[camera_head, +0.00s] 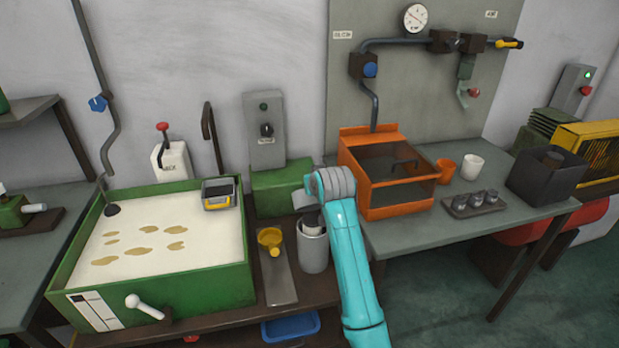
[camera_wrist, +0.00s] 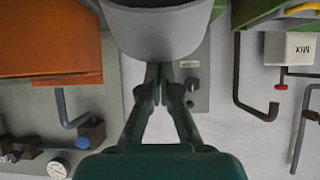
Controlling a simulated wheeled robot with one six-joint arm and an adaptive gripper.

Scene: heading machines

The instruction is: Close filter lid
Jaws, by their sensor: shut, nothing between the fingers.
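A grey cylindrical canister (camera_head: 313,252) stands at the right end of the brown bench. I take it to be the filter, but its lid cannot be told apart for certain. A pale grey piece (camera_head: 304,201) shows above its mouth, beside my wrist; whether it is the lid or part of my arm is unclear. In the wrist view a grey round body (camera_wrist: 160,35) fills the top middle. My gripper (camera_wrist: 162,72) is shut and empty, its fingertips close to that body's lower edge. Contact cannot be told.
Left is a green tank (camera_head: 215,290) with pale liquid. A yellow part (camera_head: 270,240) sits on a grey plate beside the canister. An orange box (camera_head: 398,206) with a clear top stands right, near cups (camera_head: 473,167) and a dark box (camera_head: 545,178). A green block (camera_head: 282,190) stands behind.

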